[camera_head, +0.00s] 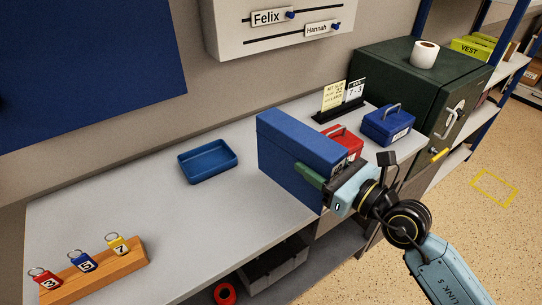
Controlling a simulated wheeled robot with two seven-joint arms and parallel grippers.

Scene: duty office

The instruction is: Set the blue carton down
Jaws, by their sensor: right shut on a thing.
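The blue carton (292,155) is a tall box over the right half of the grey desk (215,225). My right gripper (318,182) comes in from the right and is shut on the carton's right side, near its lower front corner. The carton looks upright. I cannot tell whether its bottom touches the desk or hangs just above it. My left gripper is out of view.
A blue tray (208,178) lies left of the carton. A red cash box (346,140), partly hidden, and a blue cash box (388,126) stand behind it. A wooden key block (128,262) sits front left. A green safe (425,95) stands at the right.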

